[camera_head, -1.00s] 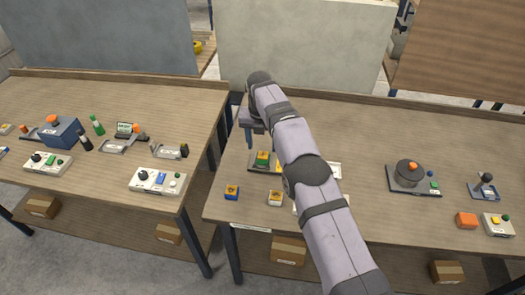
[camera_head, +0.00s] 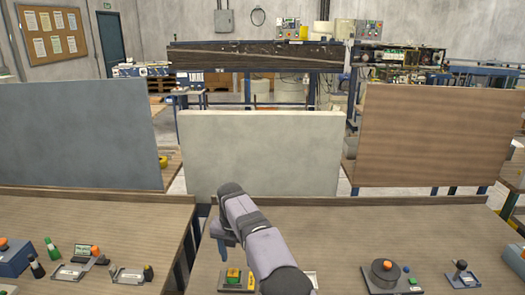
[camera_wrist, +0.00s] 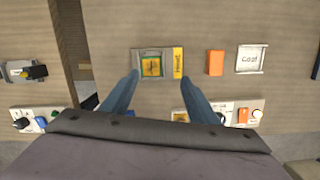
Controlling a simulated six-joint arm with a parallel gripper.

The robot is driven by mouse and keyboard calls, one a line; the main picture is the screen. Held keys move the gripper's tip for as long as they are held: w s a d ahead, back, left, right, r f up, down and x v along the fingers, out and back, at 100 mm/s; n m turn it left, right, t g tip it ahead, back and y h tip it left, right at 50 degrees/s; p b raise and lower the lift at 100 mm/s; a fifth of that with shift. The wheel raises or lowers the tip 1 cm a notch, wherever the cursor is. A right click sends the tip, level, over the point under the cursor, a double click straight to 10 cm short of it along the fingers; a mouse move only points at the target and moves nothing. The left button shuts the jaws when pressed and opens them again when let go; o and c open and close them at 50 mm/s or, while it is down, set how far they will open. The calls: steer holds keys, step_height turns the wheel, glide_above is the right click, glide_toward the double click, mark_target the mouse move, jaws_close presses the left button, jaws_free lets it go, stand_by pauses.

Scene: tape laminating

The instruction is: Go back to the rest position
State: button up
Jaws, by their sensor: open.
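My gripper (camera_wrist: 160,88) shows two blue fingers spread wide apart with nothing between them. In the head view my gripper (camera_head: 223,240) hangs above the table, just behind and left of a small fixture (camera_head: 252,283) bearing a green and yellow block (camera_head: 233,275). In the wrist view the block (camera_wrist: 152,66) sits in its square holder, beyond the fingertips and apart from them. A yellow labelled strip (camera_wrist: 178,62) lies along the holder's right side. My arm hides part of the table right of the fixture.
The wrist view shows an orange block (camera_wrist: 216,62), a white tray marked "Coat" (camera_wrist: 251,59) and control boxes near the lower edge. In the head view a round dark device (camera_head: 385,271) stands right. Upright panels (camera_head: 262,155) stand behind the tables. Bare tabletop (camera_head: 330,225) lies behind the devices.

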steer(key=s+d+r+m, duration=0.2)
steer(key=s+d+m, duration=0.4)
steer(key=d+m, duration=0.25)
steer(key=s+d+r+m, duration=0.2)
steer(key=s+d+m, duration=0.45)
steer(key=m, duration=0.25)
steer(key=s+d+f+m, duration=0.1)
steer(key=s+d+m, duration=0.2)
steer(key=s+m, duration=0.2)
steer(key=s+d+f+m+g, duration=0.1)
steer(key=s+d+f+m, duration=0.1)
steer(key=s+m, duration=0.4)
steer(key=s+d+f+m, duration=0.2)
steer(key=s+d+m, duration=0.2)
steer(key=s, duration=0.7)
steer(key=shift+s+d+m+g, duration=0.2)
steer(key=shift+s+m+g, duration=0.15)
steer(key=shift+m, duration=0.3)
